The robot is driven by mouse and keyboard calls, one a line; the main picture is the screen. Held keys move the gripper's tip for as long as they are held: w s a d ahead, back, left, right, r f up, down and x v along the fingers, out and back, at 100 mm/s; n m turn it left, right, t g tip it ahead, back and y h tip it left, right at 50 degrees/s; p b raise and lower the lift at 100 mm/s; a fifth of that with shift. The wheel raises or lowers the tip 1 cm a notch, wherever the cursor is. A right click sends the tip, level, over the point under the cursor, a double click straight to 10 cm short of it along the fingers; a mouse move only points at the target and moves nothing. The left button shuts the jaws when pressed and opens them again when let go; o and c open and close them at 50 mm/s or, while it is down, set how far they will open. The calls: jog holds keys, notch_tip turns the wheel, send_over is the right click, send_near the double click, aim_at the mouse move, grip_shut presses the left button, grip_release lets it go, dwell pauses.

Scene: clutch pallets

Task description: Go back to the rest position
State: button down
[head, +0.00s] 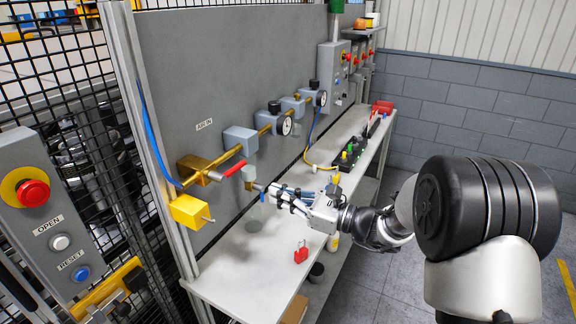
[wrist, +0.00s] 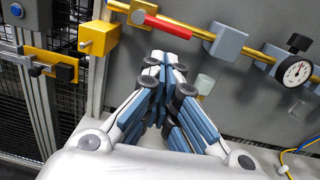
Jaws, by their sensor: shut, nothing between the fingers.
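My gripper (head: 268,190) is shut and empty in the head view, reaching left over the white bench to the grey panel. Its tips are close to a small brass fitting under the air line; I cannot tell whether they touch it. In the wrist view my gripper (wrist: 172,60) has its fingers together, pointing at the panel just below the brass pipe with the red lever handle (wrist: 165,25). That red handle also shows in the head view (head: 234,168). No rest position is marked in either view.
The bench (head: 245,283) carries a red padlock (head: 300,252) and a black block with green lights (head: 345,158). A yellow box (head: 190,211) and gauges (head: 284,126) sit on the panel. A button post (head: 45,215) and mesh fence stand at left. Floor at right is open.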

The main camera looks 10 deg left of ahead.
jog(key=s+d+r+n+g+h, duration=0.1)
jog(key=s+n+g+h, duration=0.3)
jog(key=s, duration=0.6)
jog(key=s+d+r+n+g+h, duration=0.1)
jog(key=s+r+n+g+h, duration=0.1)
jog(key=s+n, duration=0.65)
jog(key=s+d+f+n+t+h, duration=0.1)
jog(key=s+d+n+t+h, duration=0.1)
jog(key=s+d+n+h, duration=0.2)
jog(key=s+d+f+n+t+h, duration=0.2)
jog(key=s+d+n+h, duration=0.2)
jog(key=s+d+h, duration=0.3)
jog(key=s+d, duration=0.4)
jog(key=d, duration=0.6)
jog(key=shift+n, duration=0.35)
